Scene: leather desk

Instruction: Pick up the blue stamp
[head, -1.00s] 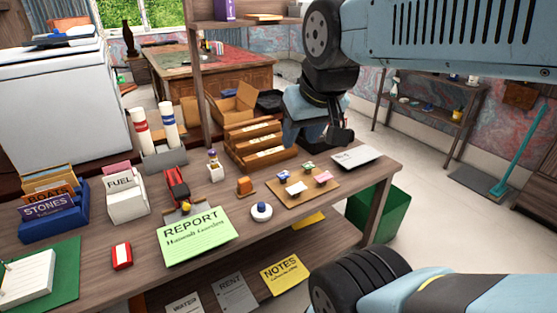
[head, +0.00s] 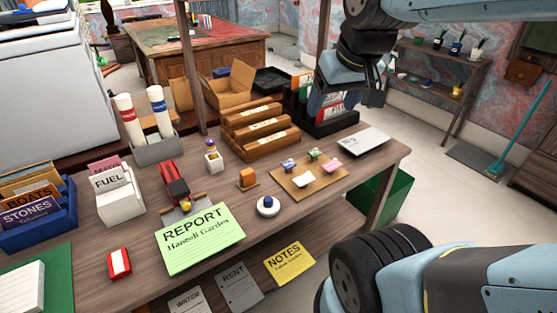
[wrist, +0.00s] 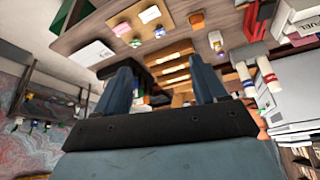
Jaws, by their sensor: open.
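The blue stamp (head: 289,165) is small and sits at the left back of a tan board (head: 279,184) on the desk. Beside it on the board are a green stamp (head: 313,154), a pink stamp (head: 333,166) and a white pad (head: 303,181). My gripper (head: 352,92) is open and empty, raised above and behind the board, near the desk's back edge. In the wrist view, my gripper (wrist: 163,78) has its fingers wide apart; the blue stamp (wrist: 160,32) shows upside down beyond them, well clear of both.
A wooden stepped rack (head: 262,138) stands behind the board. A white card (head: 361,142) lies to its right. An orange-topped block (head: 247,177), a purple-capped bottle (head: 212,158) and a round white item with a blue knob (head: 268,206) stand to the left.

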